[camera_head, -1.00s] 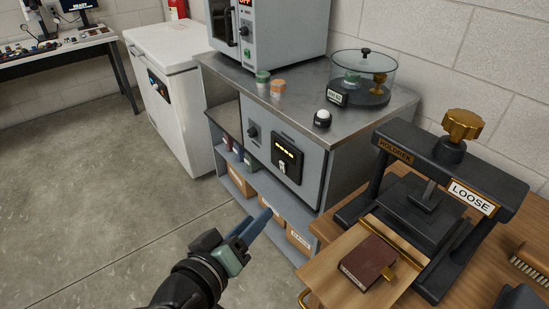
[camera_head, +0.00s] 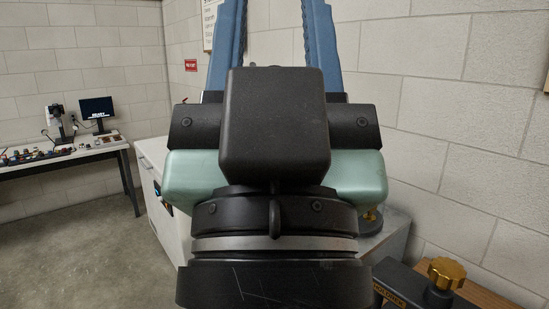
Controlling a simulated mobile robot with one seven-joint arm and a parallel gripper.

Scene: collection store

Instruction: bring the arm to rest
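My gripper (camera_head: 272,40) is raised upright close in front of the camera and fills the middle of the head view. Its two blue fingers point up and stand apart, with nothing between the parts that show. The fingertips run out of the top of the picture. The black and pale green gripper body hides most of the bench behind it.
The dark press with its gold knob (camera_head: 446,272) shows at the lower right. A white chest cabinet (camera_head: 155,205) stands behind my arm at the left. A desk (camera_head: 75,158) with a monitor (camera_head: 97,108) stands at the far left. Open floor lies before it.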

